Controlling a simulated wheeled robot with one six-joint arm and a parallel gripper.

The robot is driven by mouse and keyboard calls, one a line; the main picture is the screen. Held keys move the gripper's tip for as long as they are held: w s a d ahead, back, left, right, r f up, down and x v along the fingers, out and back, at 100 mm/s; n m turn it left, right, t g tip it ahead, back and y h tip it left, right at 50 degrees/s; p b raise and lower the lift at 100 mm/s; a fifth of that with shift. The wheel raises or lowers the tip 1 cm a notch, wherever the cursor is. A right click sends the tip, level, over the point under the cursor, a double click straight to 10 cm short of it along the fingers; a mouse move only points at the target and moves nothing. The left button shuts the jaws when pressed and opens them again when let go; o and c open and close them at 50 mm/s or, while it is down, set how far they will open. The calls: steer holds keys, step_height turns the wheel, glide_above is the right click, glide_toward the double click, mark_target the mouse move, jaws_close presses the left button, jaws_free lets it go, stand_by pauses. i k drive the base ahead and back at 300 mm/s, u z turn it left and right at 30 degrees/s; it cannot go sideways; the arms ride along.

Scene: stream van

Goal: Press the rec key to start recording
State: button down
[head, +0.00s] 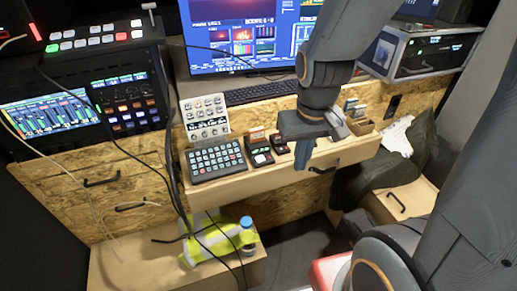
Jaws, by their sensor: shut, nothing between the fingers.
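No key can be read as the rec key at this size. A dark key panel with rows of small keys (216,160) lies on the wooden shelf, with at least one reddish key. A small dark device (260,151) sits to its right, with light and red marks on it. My gripper (303,158) points down over the right part of the shelf, to the right of that device. It is shut and empty. It hides part of the shelf and a small dark object behind it. I cannot tell whether it touches anything.
A switcher with lit white, green and red buttons (95,39) stands at upper left, above an audio mixer (50,112). A keyboard (262,91) lies below the monitor (238,40). Loose cables (172,150) hang left of the key panel. A bottle (247,236) stands below.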

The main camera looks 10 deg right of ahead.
mark_target(98, 28)
steer(key=k, duration=1)
steer(key=u, duration=2.05)
steer(key=i, duration=1.3)
steer(key=z, duration=1.75)
